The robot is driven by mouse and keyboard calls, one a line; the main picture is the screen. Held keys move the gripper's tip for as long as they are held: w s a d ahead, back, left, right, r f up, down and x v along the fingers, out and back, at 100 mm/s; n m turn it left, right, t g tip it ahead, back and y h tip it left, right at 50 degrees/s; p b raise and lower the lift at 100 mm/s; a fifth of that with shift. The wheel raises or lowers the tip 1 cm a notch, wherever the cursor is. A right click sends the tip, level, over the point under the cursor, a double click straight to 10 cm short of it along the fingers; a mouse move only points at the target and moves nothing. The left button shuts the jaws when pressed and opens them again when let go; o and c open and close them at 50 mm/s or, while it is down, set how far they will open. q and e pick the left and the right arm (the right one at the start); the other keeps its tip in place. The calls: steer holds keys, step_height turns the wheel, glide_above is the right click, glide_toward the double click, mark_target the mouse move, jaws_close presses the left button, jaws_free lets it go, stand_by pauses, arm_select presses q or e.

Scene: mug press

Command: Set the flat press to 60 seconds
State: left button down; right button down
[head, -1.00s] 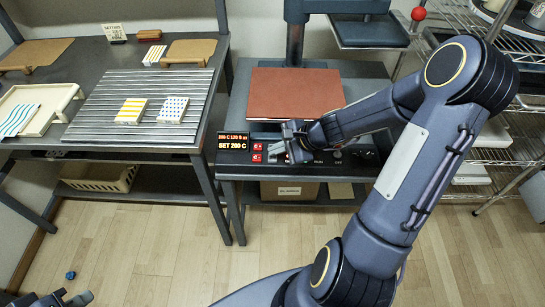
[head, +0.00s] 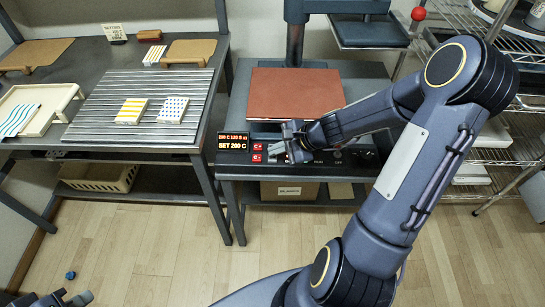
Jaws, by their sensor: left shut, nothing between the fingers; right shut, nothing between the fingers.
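The flat press stands at the centre back, with a brown-red pad (head: 297,94) on its bed. Its display (head: 233,143) is at the left of the front control panel and reads "SET 200 C" on the lower line; the small upper line is hard to read. Red buttons (head: 257,147) sit just right of the display. My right gripper (head: 284,143) is shut and empty over the panel, right beside the red buttons, and it hides part of the panel. I cannot tell whether it touches a button. My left gripper (head: 75,298) is shut and empty at the bottom left, over the floor.
A dark table on the left holds a ribbed mat (head: 105,92) with two patterned pieces, and a cream tray (head: 38,110). The press's upper plate (head: 368,32) is swung to the right, with a red knob (head: 418,14). A wire shelf (head: 487,65) stands at the right.

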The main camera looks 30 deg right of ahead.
mark_target(276, 158)
steer(key=shift+f, duration=0.15)
steer(key=shift+f+b, duration=0.3)
steer(key=shift+b, duration=0.25)
steer(key=shift+f+b, duration=0.45)
steer(key=shift+b, duration=0.05)
stand_by(0.6)
stand_by(0.4)
steer(key=shift+r+p, duration=0.7)
steer(key=shift+r, duration=0.2)
steer(key=shift+r, duration=0.1)
step_height(276, 158, up, 5)
steer(key=p, duration=0.4)
stand_by(1.4)
